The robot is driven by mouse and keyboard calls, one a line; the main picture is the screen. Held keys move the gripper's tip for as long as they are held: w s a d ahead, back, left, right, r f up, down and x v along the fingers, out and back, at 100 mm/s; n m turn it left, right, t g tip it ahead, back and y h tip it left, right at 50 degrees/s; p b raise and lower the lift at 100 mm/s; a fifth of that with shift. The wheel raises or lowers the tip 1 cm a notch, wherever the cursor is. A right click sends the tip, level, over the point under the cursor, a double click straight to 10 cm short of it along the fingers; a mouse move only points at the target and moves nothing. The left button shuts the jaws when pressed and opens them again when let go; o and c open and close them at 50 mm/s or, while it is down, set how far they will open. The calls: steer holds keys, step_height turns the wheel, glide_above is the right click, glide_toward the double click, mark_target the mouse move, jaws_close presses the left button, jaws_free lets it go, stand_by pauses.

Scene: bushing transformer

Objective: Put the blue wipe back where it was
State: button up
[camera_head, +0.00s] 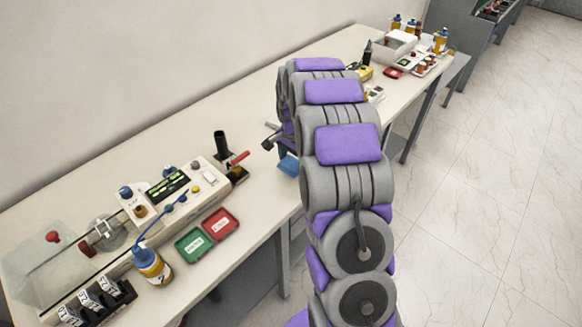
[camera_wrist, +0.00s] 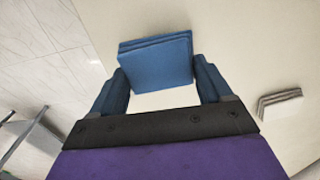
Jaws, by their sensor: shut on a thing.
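The blue wipe (camera_wrist: 156,62) is a folded, layered square between the two fingers of my gripper (camera_wrist: 160,70) in the wrist view. The fingers are shut on it, one at each side. In the head view the blue wipe (camera_head: 289,165) shows partly, near the table's front edge, just left of my arm. My gripper (camera_head: 272,141) is mostly hidden there by my arm. I cannot tell whether the wipe touches the table. A pale folded stack (camera_wrist: 280,103), perhaps other wipes, lies to the right in the wrist view.
A long pale table (camera_head: 262,212) runs along the wall. On its left are a test device (camera_head: 175,190), a green tray (camera_head: 194,245), a red tray (camera_head: 220,223) and a blue-capped bottle (camera_head: 152,265). A black cup (camera_head: 221,144) stands nearer my gripper. Bottles and a box (camera_head: 393,45) crowd the far end.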

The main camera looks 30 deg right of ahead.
mark_target(290, 161)
steer(key=shift+w+d+f, duration=0.15)
steer(key=shift+w+d, duration=0.25)
steer(key=shift+w+a+f+b, duration=0.1)
steer(key=shift+a+f+b, duration=0.3)
steer(key=shift+f, duration=0.45)
steer(key=shift+a+f+b, duration=0.35)
steer(key=shift+f, duration=0.5)
steer(key=shift+d, duration=0.5)
steer(key=o, duration=0.8)
steer(key=shift+d, duration=0.1)
steer(key=shift+o, duration=0.7)
steer(key=shift+a, duration=0.45)
